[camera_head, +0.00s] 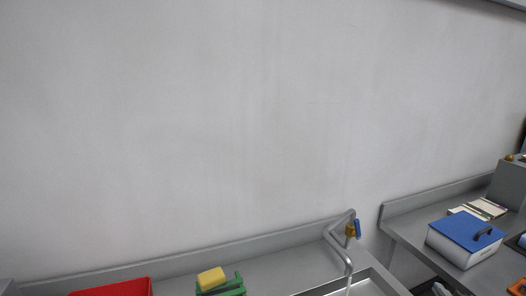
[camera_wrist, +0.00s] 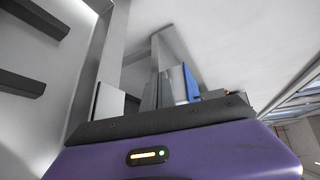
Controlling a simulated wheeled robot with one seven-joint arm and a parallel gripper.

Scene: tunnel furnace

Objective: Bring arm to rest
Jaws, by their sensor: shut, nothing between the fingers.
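My gripper (camera_wrist: 165,72) shows in the wrist view, above a purple housing with a small lit strip and a dark bar across it. Its fingers are close together and shut, with nothing held. The wrist view is strongly tilted, and a pale wall surface fills much of the background. In the head view neither my arm nor my gripper shows, so how the arm is folded is hidden.
In the head view, a steel counter holds a red container (camera_head: 112,288), a yellow sponge (camera_head: 211,279) on a green holder (camera_head: 222,290), and a faucet (camera_head: 340,240) over a sink. A blue-lidded box (camera_head: 465,240) stands on the right counter. The wall above is bare.

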